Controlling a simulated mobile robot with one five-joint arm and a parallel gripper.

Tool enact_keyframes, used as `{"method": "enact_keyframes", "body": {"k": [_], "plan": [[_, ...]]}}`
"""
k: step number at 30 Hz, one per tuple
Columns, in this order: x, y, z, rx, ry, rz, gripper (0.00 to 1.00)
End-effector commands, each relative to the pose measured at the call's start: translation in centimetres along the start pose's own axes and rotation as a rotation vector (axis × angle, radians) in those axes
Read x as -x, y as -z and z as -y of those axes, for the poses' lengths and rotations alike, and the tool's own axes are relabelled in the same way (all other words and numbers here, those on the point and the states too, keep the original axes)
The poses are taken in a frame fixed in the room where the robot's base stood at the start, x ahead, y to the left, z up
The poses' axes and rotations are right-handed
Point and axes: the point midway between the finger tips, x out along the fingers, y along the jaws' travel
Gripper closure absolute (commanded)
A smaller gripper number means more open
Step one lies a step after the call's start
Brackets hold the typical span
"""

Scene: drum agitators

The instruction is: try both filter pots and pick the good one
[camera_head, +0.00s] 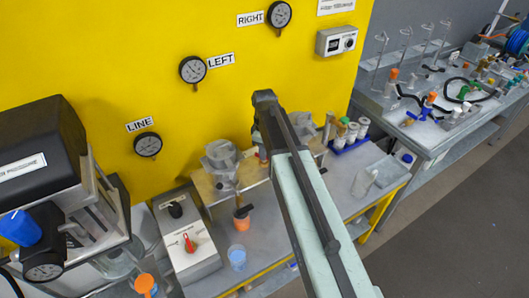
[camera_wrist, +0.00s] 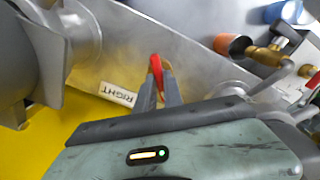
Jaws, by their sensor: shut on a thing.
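My gripper (camera_wrist: 160,90) is shut on a red lever handle (camera_wrist: 155,68), seen in the wrist view beside a label reading RIGHT (camera_wrist: 118,93). One grey filter pot (camera_head: 221,157) stands on the wooden-fronted stand, left of my arm in the head view. The other filter pot (camera_head: 305,123) shows only partly behind my arm. A large grey rounded body (camera_wrist: 75,35) fills the upper left of the wrist view; I cannot tell which pot it is. Gauges labelled LINE (camera_head: 148,145), LEFT (camera_head: 193,70) and RIGHT (camera_head: 279,14) hang on the yellow wall; their readings are too small to tell.
An orange cup (camera_head: 242,223) and a blue cup (camera_head: 237,256) stand below the left pot. Several capped tubes (camera_head: 350,131) stand in a rack at right. A second bench (camera_head: 433,150) carries tubing and valves.

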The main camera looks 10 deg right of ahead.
Motion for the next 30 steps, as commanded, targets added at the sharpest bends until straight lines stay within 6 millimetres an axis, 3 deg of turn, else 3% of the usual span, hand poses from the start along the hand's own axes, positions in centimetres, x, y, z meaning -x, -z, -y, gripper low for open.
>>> {"method": "enact_keyframes", "body": {"k": [9,25,26,28,30], "plan": [[0.06,0.13,-0.21,0.115,-0.006,-0.003,1.0],[0.07,0.16,-0.2,0.139,-0.006,-0.002,1.0],[0.07,0.16,-0.2,0.139,-0.006,-0.002,0.85],[0.06,0.17,-0.19,0.139,-0.006,-0.003,0.66],[0.06,0.15,-0.15,0.138,-0.005,-0.002,0.66]]}}
